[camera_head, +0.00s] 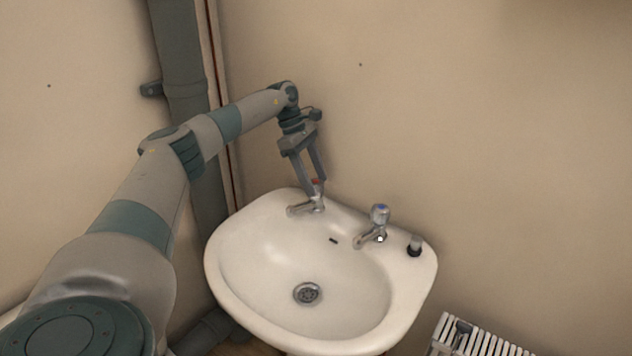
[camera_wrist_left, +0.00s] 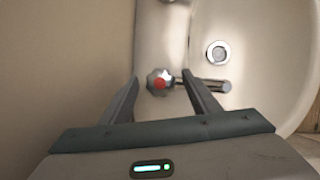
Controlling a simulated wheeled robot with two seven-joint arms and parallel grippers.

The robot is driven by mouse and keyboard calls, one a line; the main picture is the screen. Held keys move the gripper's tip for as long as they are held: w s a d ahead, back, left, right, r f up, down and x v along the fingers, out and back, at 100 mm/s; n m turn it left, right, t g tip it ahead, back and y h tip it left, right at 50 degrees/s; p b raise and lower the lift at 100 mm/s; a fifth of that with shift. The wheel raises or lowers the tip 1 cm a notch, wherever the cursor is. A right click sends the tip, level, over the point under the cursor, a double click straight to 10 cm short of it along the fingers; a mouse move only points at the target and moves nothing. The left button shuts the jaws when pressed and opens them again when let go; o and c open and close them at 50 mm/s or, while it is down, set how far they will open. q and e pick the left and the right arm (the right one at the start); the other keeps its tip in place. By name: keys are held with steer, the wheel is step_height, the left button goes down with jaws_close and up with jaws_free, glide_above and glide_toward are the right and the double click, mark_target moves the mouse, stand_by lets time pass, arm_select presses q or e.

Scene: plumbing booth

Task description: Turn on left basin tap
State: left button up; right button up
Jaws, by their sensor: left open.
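The left basin tap (camera_head: 308,206) is chrome with a red-marked top and stands on the back left rim of the white basin (camera_head: 225,279). In the left wrist view the tap's faceted handle (camera_wrist_left: 160,82) shows its red top, and its spout points right. My left gripper (camera_head: 319,186) comes down from above over this tap. Its fingers are open, one on each side of the handle, with gaps to it in the left wrist view (camera_wrist_left: 161,80). I cannot tell how deep the fingertips reach beside the handle. My right gripper is out of view.
A second chrome tap (camera_head: 379,216) with a blue-marked top stands to the right on the rim. A small dark plug (camera_head: 414,246) sits farther right. A dark pipe (camera_head: 188,110) runs up the left wall. A white radiator (camera_head: 480,340) is at lower right.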

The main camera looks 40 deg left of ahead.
arm_select(q)
steer(key=shift+d+f, duration=0.25)
steer(key=shift+f, duration=0.45)
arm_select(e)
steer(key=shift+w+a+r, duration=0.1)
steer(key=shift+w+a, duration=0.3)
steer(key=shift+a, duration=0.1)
arm_select(q)
steer(key=c, duration=1.1)
steer(key=shift+o, duration=0.2)
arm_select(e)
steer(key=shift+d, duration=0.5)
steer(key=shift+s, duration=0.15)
